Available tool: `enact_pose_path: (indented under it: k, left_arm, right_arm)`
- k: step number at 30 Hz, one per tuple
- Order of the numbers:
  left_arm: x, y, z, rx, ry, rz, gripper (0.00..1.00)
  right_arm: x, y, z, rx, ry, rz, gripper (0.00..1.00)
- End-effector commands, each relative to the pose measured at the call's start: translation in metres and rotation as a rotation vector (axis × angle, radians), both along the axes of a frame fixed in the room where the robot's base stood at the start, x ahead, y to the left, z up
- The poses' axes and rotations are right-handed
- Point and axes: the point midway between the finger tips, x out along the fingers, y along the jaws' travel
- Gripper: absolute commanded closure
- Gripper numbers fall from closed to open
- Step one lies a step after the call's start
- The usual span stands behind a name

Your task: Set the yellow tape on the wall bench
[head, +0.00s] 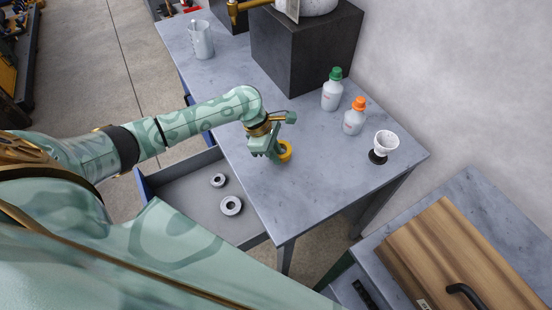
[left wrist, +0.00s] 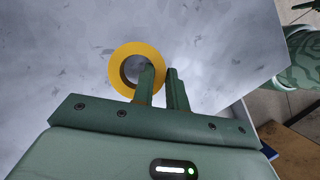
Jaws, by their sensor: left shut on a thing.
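The yellow tape (head: 286,151) is a ring held at my left gripper (head: 274,153), over the grey bench (head: 310,190) near its front edge. In the left wrist view the tape (left wrist: 119,60) shows as a ring with one finger of the left gripper (left wrist: 162,88) through its hole and the other just outside it. The jaws are shut on its wall. I cannot tell whether the tape touches the bench top. My right gripper is not in view.
An open drawer (head: 184,192) below the bench holds two grey rings. A dark block (head: 290,55) and a clear beaker (head: 201,40) stand farther away.

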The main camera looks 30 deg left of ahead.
Motion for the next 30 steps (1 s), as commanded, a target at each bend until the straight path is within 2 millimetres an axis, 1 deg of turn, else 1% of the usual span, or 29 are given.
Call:
enact_pose_path:
  k: [1, 3, 8, 13, 14, 15, 16, 25, 28, 30]
  left_arm:
    - [-0.001, 0.0, -0.015, 0.0, 0.004, 0.002, 1.0]
    - [-0.001, 0.0, -0.02, 0.001, 0.003, 0.001, 1.0]
    - [-0.001, 0.001, -0.017, 0.002, 0.001, 0.001, 1.0]
    - [-0.001, 0.0, -0.019, 0.001, 0.002, 0.001, 1.0]
    - [-0.001, 0.0, -0.019, 0.001, 0.001, 0.001, 0.77]
    - [-0.001, 0.0, -0.019, 0.001, 0.001, 0.001, 0.66]
    - [-0.001, 0.0, -0.019, 0.001, 0.001, 0.001, 0.63]
    - [-0.001, 0.001, -0.018, 0.002, 0.001, 0.001, 0.63]
    - [-0.001, 0.005, -0.005, 0.002, -0.001, 0.002, 0.63]
    - [-0.002, 0.01, 0.009, 0.003, -0.002, 0.001, 0.63]
  right_arm:
    - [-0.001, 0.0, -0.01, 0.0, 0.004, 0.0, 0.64]
    - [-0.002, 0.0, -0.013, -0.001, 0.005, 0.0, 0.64]
    - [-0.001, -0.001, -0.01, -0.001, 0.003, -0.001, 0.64]
    - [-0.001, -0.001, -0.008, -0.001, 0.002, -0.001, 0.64]
    - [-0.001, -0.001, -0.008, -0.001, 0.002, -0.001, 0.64]
    - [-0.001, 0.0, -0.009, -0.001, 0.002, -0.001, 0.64]
    - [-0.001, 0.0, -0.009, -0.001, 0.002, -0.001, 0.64]
    - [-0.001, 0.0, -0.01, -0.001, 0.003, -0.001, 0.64]
    - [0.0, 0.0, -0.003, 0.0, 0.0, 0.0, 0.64]
    - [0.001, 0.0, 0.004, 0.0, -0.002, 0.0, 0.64]
